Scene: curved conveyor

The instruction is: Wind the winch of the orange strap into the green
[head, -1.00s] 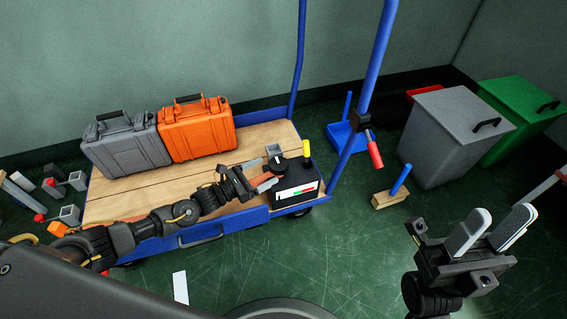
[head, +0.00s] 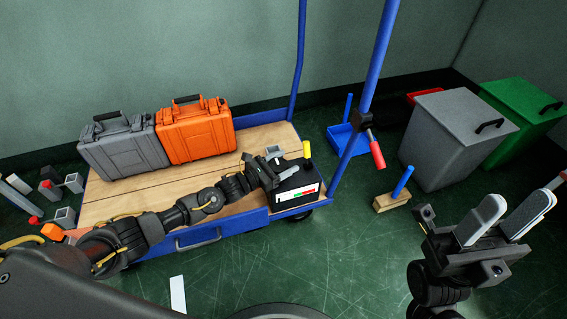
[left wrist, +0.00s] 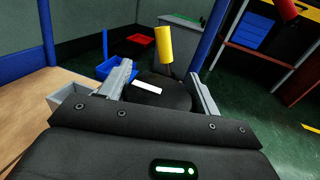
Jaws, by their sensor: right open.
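The winch is a black box (head: 310,177) at the right end of the cart, with a yellow-tipped handle (head: 307,149). Its front has a white gauge strip (head: 298,193) with red and green blocks; I cannot make out a pointer. My left gripper (head: 279,163) is over the winch top. In the left wrist view its fingers stand apart on either side of a round black knob (left wrist: 165,92) with a white mark; contact is unclear. The yellow handle (left wrist: 164,45) rises just beyond. No orange strap can be made out. My right gripper (head: 506,222) is open and empty, off to the right.
The blue cart (head: 222,221) has a wooden deck carrying a grey case (head: 124,148) and an orange case (head: 195,136). A blue post with a red grip (head: 377,154) stands right of the winch. Grey (head: 450,140) and green (head: 522,115) bins stand further right.

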